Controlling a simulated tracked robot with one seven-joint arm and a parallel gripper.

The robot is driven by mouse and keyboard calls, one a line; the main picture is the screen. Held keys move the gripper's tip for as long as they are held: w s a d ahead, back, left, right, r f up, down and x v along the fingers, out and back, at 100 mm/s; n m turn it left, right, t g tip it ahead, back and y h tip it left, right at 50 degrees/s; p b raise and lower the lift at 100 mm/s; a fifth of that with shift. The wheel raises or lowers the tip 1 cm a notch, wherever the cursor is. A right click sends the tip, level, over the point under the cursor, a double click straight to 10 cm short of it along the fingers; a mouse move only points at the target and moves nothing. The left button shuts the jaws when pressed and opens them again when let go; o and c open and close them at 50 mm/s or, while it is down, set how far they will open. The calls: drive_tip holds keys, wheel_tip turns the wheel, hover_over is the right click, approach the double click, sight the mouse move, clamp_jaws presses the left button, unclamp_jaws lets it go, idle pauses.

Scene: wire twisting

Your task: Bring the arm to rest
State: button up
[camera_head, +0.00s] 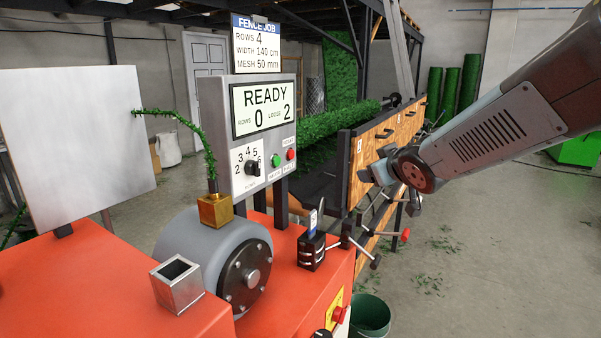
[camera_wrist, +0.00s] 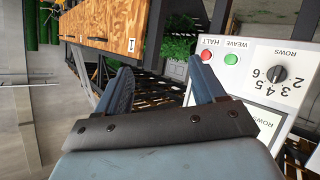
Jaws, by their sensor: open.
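My gripper (camera_head: 372,174) is at the end of my arm, which reaches in from the upper right in the head view. It is held in the air in front of the wooden board (camera_head: 373,145); whether it touches the board cannot be told. In the wrist view my gripper (camera_wrist: 160,82) has its two dark fingers spread apart, with nothing between them. The control panel (camera_wrist: 262,108), seen rotated, is right of the fingers there. In the head view the panel's display (camera_head: 264,107) reads READY, rows 0, loose 2.
The red machine (camera_head: 325,295) carries a grey drum (camera_head: 190,245), a brass block (camera_head: 215,210) and an open metal box (camera_head: 177,284). A green bucket (camera_head: 370,314) stands on the floor. Handles project below the wooden board. Open floor (camera_head: 500,260) lies at the right.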

drive_tip(key=s+d+f+m+g+h, duration=0.1)
drive_tip(key=s+d+m+g, duration=0.1)
drive_tip(key=s, duration=0.9)
drive_tip(key=s+d+f+m+g+h, duration=0.1)
drive_tip(key=s+d+m+g, duration=0.2)
drive_tip(key=s, duration=0.9)
drive_tip(key=m+g, duration=0.1)
drive_tip(key=g, duration=0.1)
drive_tip(key=shift+d+g, duration=0.3)
drive_tip(key=shift+s, duration=0.1)
drive_tip(key=shift+c, duration=0.3)
